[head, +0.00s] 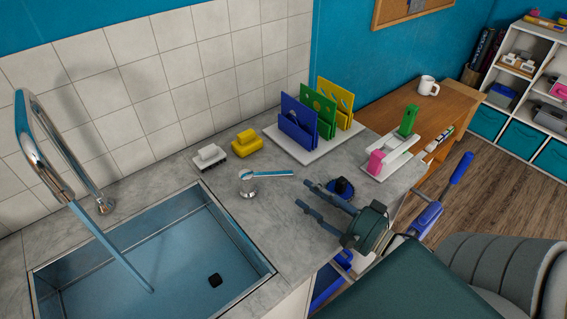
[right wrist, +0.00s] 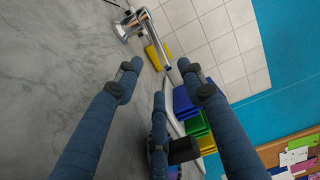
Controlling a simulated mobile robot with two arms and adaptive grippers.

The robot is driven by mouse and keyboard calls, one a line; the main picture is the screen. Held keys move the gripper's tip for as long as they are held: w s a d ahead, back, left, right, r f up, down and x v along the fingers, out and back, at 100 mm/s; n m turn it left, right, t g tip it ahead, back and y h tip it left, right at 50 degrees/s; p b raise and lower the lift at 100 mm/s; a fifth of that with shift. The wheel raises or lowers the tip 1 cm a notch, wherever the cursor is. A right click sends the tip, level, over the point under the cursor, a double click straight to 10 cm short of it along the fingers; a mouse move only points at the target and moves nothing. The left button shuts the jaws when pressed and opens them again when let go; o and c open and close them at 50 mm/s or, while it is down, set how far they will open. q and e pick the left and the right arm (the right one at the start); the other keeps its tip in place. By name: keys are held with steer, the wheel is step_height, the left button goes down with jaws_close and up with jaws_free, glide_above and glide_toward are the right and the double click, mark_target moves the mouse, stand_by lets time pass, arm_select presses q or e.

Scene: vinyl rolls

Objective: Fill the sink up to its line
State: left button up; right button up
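The sink (head: 262,268) is a steel basin at the lower left of the head view. A blue stream (head: 118,252) runs from the tall chrome spout (head: 32,140) into it, and the bottom looks blue. My left gripper is not in view.
A dark blue round object with a black knob (head: 341,187) sits close beside my right gripper's fingers. Yellow (head: 246,142) and white (head: 210,156) blocks lie by the wall. A rack (head: 297,150) of coloured boards and a white stand (head: 390,160) are behind.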

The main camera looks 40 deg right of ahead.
mark_target(285, 178)
steer(key=shift+w+a, duration=0.4)
steer(key=shift+a, duration=0.05)
steer(key=shift+w+a, duration=0.2)
steer(key=shift+w, duration=0.1)
steer(key=x, duration=0.4)
steer(key=shift+w+d+r+p, duration=0.1)
steer(key=shift+w+d+p, duration=0.15)
steer(key=shift+w+p, duration=0.2)
steer(key=x, duration=0.3)
steer(key=shift+w+a, duration=0.15)
steer(key=shift+w, duration=0.45)
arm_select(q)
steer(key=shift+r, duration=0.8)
arm_select(e)
steer(key=shift+a, duration=0.1)
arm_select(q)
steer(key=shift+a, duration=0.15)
arm_select(e)
jaws_close()
